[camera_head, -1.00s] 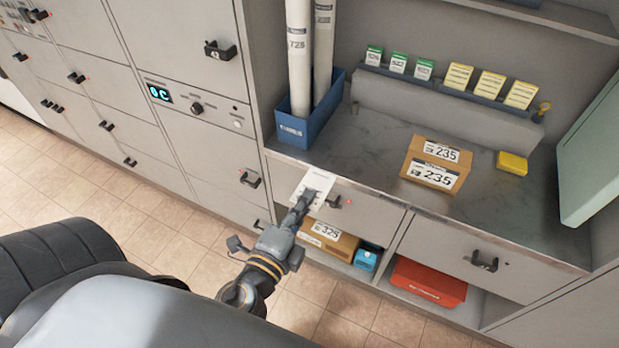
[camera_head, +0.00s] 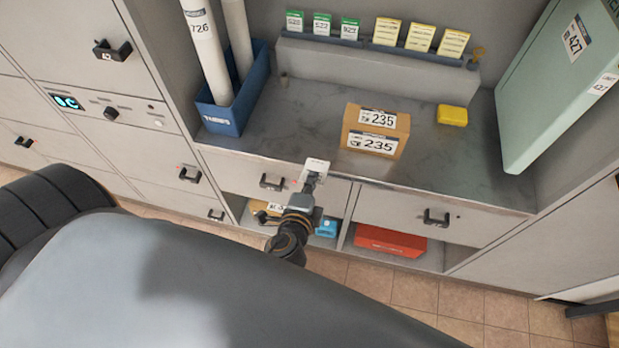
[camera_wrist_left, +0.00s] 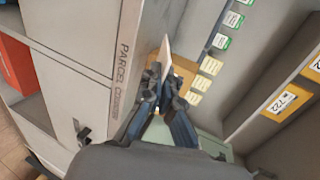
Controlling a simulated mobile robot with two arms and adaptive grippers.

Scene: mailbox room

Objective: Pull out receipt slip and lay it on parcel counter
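The white receipt slip (camera_head: 317,165) is held upright-tilted at the front edge of the parcel counter (camera_head: 285,125), a grey marbled top. My left gripper (camera_head: 311,181) is shut on the slip's lower end, in front of the drawer fronts. In the left wrist view the slip (camera_wrist_left: 166,48) shows as a thin white sliver between the fingertips (camera_wrist_left: 156,76). The fingers hide its lower part. Lettering for the parcel counter (camera_wrist_left: 121,75) runs along the edge beside the gripper. My right gripper is not in view.
A brown box marked 235 (camera_head: 375,130) stands on the counter, right of the slip. Counter room is clear left of the box.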

